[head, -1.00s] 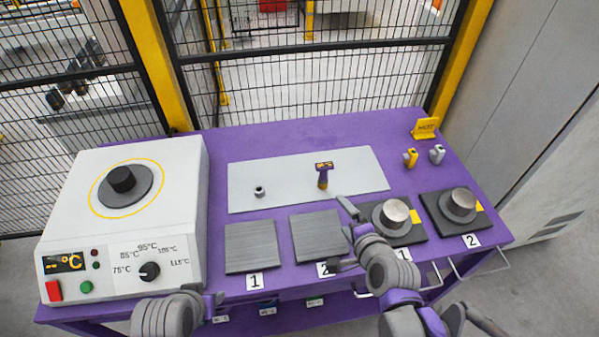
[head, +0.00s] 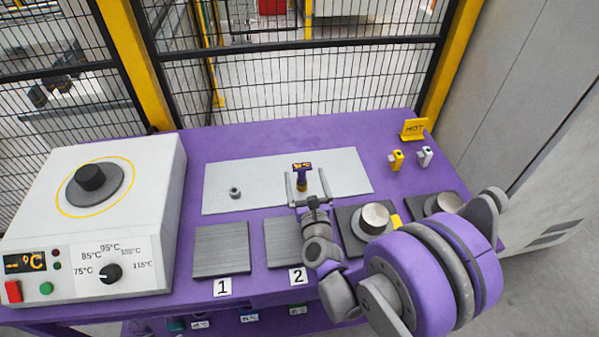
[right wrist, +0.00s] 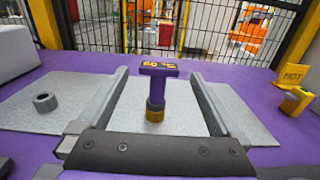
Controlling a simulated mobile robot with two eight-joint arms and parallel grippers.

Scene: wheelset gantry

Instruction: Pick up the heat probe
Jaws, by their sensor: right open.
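The heat probe (head: 302,176) stands upright on the grey plate (head: 235,170), with a purple body, a display at its top and a yellowish lower end. In the right wrist view the probe (right wrist: 158,88) shows "60 °C" on its display. My right gripper (head: 306,186) is open, its two fingers either side of the probe. In the right wrist view the right gripper (right wrist: 160,105) has clear gaps between both fingers and the probe, and holds nothing. My left gripper is not in view.
A small grey ring (head: 235,192) lies on the plate's left. A heater box (head: 120,225) stands at the left. Dark square pads (head: 220,250) and cylinders on dark bases (head: 374,217) line the front. A HOT sign (head: 414,129) and yellow and grey pieces (head: 396,160) stand at the right.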

